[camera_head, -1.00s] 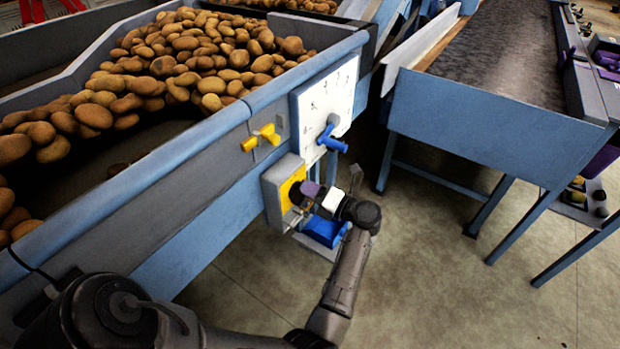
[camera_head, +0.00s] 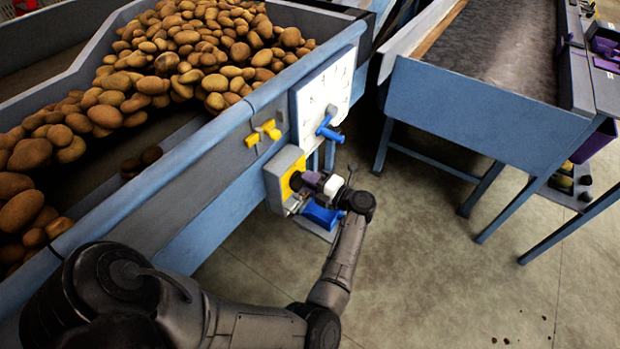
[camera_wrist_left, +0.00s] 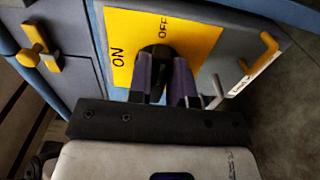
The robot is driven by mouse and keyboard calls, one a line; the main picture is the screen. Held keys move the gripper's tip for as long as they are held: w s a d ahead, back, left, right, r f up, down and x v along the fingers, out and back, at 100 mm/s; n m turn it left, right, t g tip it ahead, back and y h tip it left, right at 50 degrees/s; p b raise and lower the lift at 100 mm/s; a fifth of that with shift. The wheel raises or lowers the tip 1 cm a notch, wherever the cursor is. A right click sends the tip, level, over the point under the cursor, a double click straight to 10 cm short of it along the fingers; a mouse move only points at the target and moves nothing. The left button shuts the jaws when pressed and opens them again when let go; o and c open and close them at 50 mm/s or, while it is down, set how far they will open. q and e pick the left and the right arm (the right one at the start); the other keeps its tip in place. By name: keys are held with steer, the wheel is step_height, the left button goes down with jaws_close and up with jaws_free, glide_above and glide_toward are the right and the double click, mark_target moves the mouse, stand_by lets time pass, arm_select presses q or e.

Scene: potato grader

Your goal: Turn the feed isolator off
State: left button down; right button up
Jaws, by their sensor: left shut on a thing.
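The feed isolator is a grey box (camera_head: 273,190) on the side of the blue hopper, with a yellow plate (camera_head: 287,184). The yellow plate (camera_wrist_left: 200,38) in the left wrist view is marked ON at the left and OFF at the top. Its black round knob (camera_wrist_left: 155,53) is partly hidden by my fingers. My left gripper (camera_head: 305,180) has purple fingers and faces the plate. In the left wrist view, the left gripper (camera_wrist_left: 166,80) is shut on the knob. I cannot tell clearly which mark the knob points at. My right gripper is not in view.
A white dial board (camera_head: 318,97) with a blue handle (camera_head: 328,131) is above the isolator. A yellow valve handle (camera_head: 264,133) is up and left. A blue part (camera_head: 322,215) sits below my gripper. A conveyor (camera_head: 480,105) stands to the right, with open floor between.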

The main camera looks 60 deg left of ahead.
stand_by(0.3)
arm_select(q)
steer(key=c, duration=1)
jaws_free()
steer(key=shift+c, duration=0.2)
